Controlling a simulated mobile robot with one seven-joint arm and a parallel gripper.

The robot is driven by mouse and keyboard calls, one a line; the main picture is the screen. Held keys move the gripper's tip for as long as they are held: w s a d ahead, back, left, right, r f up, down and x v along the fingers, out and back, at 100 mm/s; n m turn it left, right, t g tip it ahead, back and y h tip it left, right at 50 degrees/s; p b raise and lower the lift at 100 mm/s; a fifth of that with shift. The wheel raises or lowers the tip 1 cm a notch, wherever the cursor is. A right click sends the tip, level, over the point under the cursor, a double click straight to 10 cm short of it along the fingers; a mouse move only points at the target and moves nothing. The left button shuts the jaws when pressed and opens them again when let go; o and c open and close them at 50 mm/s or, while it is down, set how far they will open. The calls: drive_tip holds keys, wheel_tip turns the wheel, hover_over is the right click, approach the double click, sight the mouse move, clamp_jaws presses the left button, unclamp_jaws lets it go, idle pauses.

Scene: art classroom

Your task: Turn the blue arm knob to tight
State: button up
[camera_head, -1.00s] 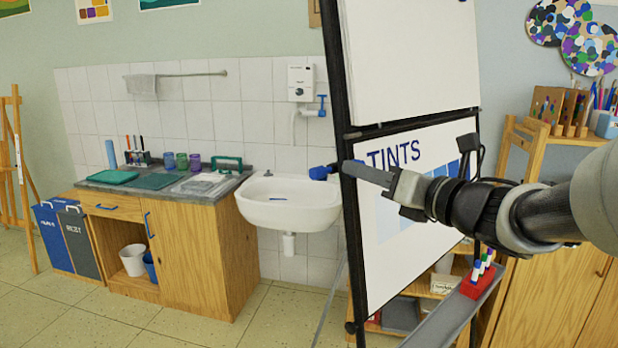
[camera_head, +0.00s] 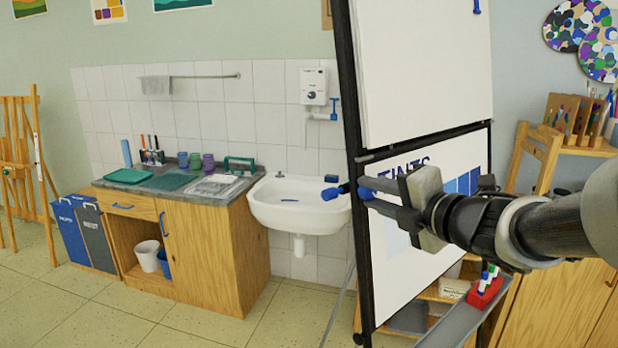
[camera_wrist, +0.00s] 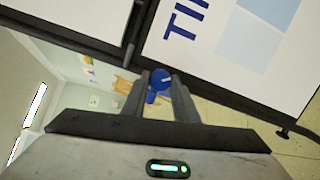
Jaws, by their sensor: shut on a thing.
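The blue arm knob (camera_head: 365,193) is at the side post of the tilted board stand, next to the word TINTS. In the wrist view the knob (camera_wrist: 161,77) is round and blue with a pale mark, and a second blue part shows just below it. My gripper (camera_head: 367,187) reaches in from the right, with its fingertips at the post. In the wrist view the two fingers of my gripper (camera_wrist: 160,88) lie on either side of the knob, shut on it. The fingers partly hide the knob in the head view. Its tight marking cannot be read.
The board's black post (camera_head: 357,130) and white panel (camera_head: 420,60) are close to my gripper. Another blue end (camera_head: 331,193) sticks out left of the post, in front of the white sink (camera_head: 290,215). A red marker holder (camera_head: 485,293) sits on the ledge below right.

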drive_tip(key=m+p, duration=0.2)
drive_tip(key=p, duration=0.1)
drive_tip(key=m+g+p, duration=0.1)
drive_tip(key=m+p, duration=0.4)
drive_tip(key=shift+r+g+p, duration=0.25)
drive_tip(key=shift+g+p, duration=0.05)
drive_tip(key=shift+p, duration=0.1)
drive_tip(key=shift+m, duration=0.4)
drive_tip(key=o, duration=1.1)
drive_tip(key=shift+c, duration=0.2)
